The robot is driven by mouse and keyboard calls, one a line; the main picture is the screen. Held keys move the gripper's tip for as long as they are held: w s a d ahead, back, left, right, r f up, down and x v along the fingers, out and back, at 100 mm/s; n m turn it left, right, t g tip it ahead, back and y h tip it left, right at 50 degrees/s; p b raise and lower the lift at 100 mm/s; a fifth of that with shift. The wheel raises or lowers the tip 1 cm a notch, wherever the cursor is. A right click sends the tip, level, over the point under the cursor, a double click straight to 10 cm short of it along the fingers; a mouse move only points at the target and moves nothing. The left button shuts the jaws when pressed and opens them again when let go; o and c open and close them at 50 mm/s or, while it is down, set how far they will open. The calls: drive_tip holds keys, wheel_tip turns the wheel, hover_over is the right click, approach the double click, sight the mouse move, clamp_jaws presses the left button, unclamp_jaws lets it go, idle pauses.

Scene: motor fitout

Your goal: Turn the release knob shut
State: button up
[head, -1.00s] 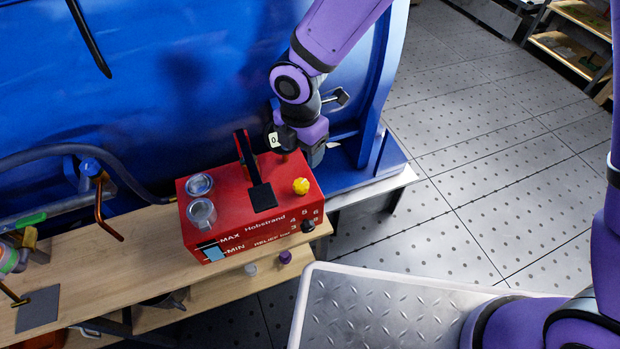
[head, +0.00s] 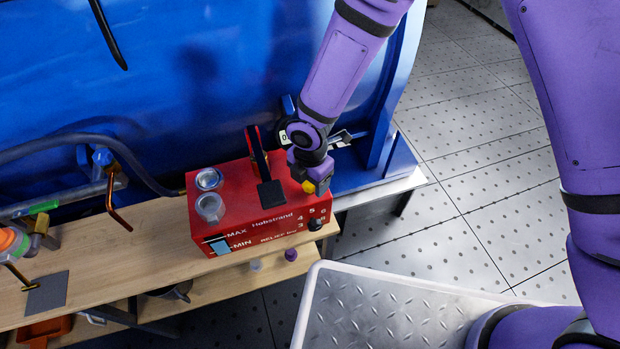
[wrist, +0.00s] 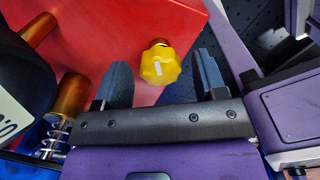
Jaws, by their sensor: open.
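The yellow release knob (head: 308,186) stands on top of the red box (head: 240,231), near its right end. The head view shows only part of it beneath my gripper (head: 316,177). In the wrist view the lobed knob (wrist: 158,71) carries a white mark on its face and sits on a short brass stem. My gripper (wrist: 162,62) is open, with one dark finger on each side of the knob. A gap shows between each finger and the knob, so neither appears to touch it.
Two clear round caps (head: 209,193) sit further left. A black knob (head: 315,224) is on the box front. Behind stands a large blue housing (head: 230,90). The box rests on a wooden bench (head: 150,238).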

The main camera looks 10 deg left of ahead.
drive_tip(key=c, duration=0.9)
